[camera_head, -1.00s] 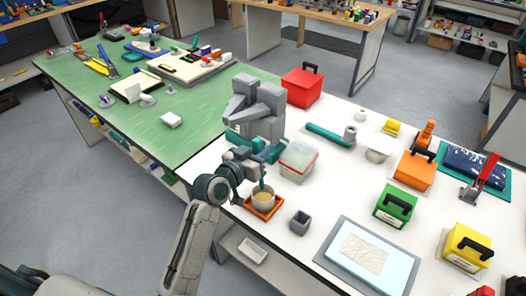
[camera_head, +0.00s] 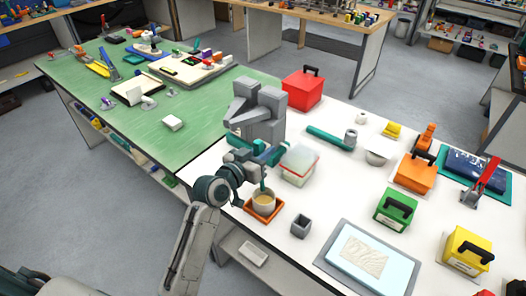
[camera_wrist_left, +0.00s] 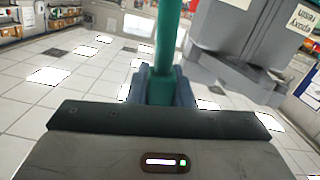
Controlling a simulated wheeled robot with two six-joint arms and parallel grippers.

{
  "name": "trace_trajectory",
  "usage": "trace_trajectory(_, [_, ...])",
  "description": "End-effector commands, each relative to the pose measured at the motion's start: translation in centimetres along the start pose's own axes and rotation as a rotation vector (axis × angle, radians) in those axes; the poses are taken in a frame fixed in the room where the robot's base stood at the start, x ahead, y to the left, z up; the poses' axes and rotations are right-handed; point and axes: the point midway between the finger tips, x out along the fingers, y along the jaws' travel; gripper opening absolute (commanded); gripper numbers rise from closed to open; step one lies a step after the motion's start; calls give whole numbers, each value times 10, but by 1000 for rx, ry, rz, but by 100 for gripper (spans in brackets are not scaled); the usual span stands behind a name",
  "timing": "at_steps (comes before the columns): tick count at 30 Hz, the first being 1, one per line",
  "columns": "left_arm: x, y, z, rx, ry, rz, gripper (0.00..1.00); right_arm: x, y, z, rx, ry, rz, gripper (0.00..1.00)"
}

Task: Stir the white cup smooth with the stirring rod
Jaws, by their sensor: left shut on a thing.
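The white cup (camera_head: 264,205) holds a tan mixture and stands upright in an orange tray (camera_head: 250,211) near the left edge of the white table. My left gripper (camera_head: 262,166) is above the cup, shut on the teal stirring rod (camera_head: 263,185). The rod points down at the cup's mouth; I cannot tell how deep its tip reaches. In the left wrist view the rod (camera_wrist_left: 167,35) stands between the two fingers (camera_wrist_left: 164,88). The cup is not visible there. My right gripper is not in view.
A grey dispenser (camera_head: 255,108) stands right behind my left gripper; its epoxy resin label (camera_wrist_left: 303,25) shows in the wrist view. A clear box with a red rim (camera_head: 299,165) and a small grey cup (camera_head: 301,226) are close by. A framed sheet (camera_head: 366,258) lies at the front.

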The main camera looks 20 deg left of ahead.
Motion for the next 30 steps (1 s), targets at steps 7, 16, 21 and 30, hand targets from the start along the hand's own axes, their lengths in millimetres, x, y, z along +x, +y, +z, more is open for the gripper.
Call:
trace_trajectory(7, [-2, 5, -26, 0, 1, 0, 0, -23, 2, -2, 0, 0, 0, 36])
trace_trajectory(16, [-5, 9, -49, -1, 0, 0, 0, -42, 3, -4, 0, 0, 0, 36])
trace_trajectory(21, [-5, 8, -48, 0, 0, 0, 0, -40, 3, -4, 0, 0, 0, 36])
trace_trajectory(30, [-5, 8, -47, 0, 0, 0, 0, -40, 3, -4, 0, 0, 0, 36])
